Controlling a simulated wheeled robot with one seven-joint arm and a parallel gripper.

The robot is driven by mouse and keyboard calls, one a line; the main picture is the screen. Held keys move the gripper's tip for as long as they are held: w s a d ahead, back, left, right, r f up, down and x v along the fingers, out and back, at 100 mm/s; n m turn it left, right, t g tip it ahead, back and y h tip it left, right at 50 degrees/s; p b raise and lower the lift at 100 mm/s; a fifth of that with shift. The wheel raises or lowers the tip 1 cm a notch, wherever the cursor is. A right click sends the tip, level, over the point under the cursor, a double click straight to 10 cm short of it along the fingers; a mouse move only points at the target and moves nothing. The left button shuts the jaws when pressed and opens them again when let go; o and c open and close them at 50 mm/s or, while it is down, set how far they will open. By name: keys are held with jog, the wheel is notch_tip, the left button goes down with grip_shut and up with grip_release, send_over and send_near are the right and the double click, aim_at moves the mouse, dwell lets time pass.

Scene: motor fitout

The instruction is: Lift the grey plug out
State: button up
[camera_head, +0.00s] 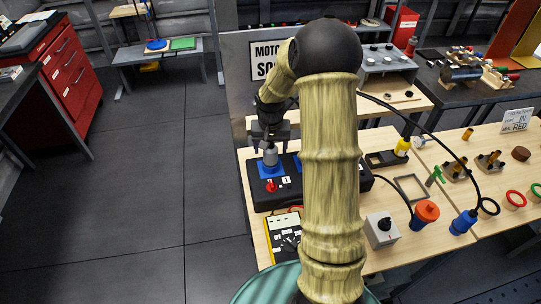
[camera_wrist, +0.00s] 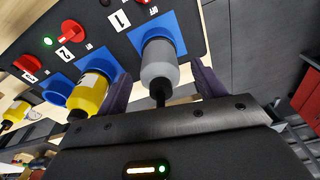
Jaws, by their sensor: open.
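The grey plug (camera_wrist: 160,66) is seated in a blue socket (camera_wrist: 160,32) at the end of a black socket box (camera_wrist: 110,45), next to the label 1. My gripper (camera_wrist: 160,74) is open, with one finger on each side of the grey plug and gaps visible between. In the head view my gripper (camera_head: 271,141) is directly above the plug; my arm hides much of the box.
A yellow plug (camera_wrist: 90,90) sits in the neighbouring socket, close beside one finger. Red switches (camera_wrist: 72,32) line the box; a green light glows by label 2. Floor at left is clear.

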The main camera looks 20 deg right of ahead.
jog(key=shift+w+d+f+p, duration=0.1)
jog(key=shift+w+f+p, duration=0.1)
jog(key=shift+f, duration=0.75)
jog(key=shift+w+f+p, duration=0.15)
jog(key=shift+f+p, duration=0.05)
jog(key=shift+f, duration=0.7)
jog(key=c, duration=1.1)
notch_tip(320, 180, up, 10)
jog(key=shift+r+b, duration=0.1)
jog(key=shift+b, duration=0.8)
jog(key=shift+c, duration=0.2)
